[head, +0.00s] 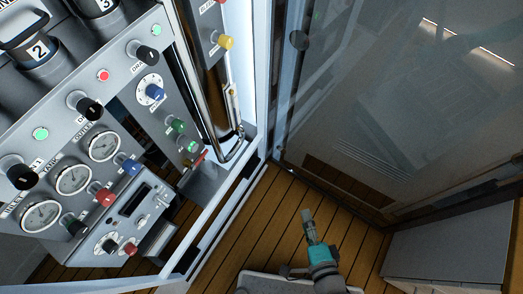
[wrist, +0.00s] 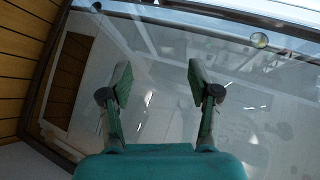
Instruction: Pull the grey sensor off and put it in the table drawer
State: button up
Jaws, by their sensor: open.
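My gripper (head: 307,216) is above the wooden floor near the lower middle of the head view. It is right of the panel and apart from it. In the wrist view my gripper (wrist: 159,80) has its two fingers spread wide, with nothing between them. A dark glass surface is behind the fingers. I cannot pick out the grey sensor for certain in either view. No drawer front can be made out.
A grey panel (head: 130,75) with knobs, gauges and lights fills the left of the head view. A large glass pane (head: 400,90) stands at the right, above a pale grey box-like unit (head: 450,245). Wooden floor (head: 250,225) between them is clear.

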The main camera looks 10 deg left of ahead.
jog(key=w+a+m+g+y, duration=0.1)
jog(key=w+a+m+y, duration=0.2)
jog(key=w+a, duration=0.25)
jog(key=m+g+y, duration=0.6)
jog(key=m+y, duration=0.1)
send_near(195, 147)
jog(key=x, duration=1.1)
jog(key=shift+a, duration=0.15)
grip_shut()
